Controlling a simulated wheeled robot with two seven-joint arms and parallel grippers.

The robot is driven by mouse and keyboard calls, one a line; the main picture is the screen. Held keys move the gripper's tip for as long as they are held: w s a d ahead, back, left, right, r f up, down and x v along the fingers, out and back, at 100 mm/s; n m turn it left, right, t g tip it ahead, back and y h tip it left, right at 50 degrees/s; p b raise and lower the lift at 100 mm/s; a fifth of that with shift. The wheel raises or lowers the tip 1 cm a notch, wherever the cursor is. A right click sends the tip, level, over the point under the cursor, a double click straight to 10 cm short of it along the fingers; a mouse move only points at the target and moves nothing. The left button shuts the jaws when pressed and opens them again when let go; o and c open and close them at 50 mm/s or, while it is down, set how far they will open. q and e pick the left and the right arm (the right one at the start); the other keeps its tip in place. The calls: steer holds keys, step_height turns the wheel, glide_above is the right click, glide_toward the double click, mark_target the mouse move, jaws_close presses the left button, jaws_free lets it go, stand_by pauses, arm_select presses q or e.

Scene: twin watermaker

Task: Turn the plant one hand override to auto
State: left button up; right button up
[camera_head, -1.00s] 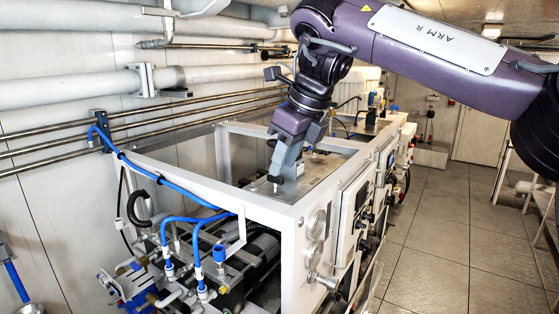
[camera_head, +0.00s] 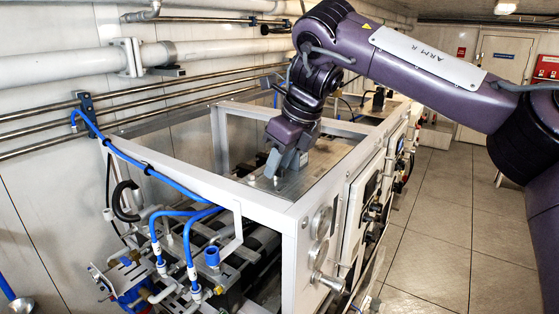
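The plant (camera_head: 270,205) is a white open-framed unit with a control panel (camera_head: 370,205) on its right-hand front face. Several small dark knobs and switches (camera_head: 375,212) sit on that panel, seen at a steep angle. I cannot tell which one is the hand override or how it is set. My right gripper (camera_head: 284,166) points down over the plant's top, left of the panel and apart from its switches. It holds nothing that I can see, and its finger gap is unclear. My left gripper is not in view.
Blue hoses (camera_head: 160,178) run along the plant's left side to fittings below. A valve handle (camera_head: 330,281) sticks out at the near front corner. Pipes (camera_head: 60,67) line the left wall. The tiled floor (camera_head: 440,225) to the right is clear, with a door (camera_head: 503,62) beyond.

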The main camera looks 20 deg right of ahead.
steer(key=shift+s+a+r, duration=0.1)
steer(key=shift+s, duration=0.1)
steer(key=shift+s+r, duration=0.1)
steer(key=shift+s, duration=0.05)
steer(key=shift+c, duration=0.3)
jaws_close()
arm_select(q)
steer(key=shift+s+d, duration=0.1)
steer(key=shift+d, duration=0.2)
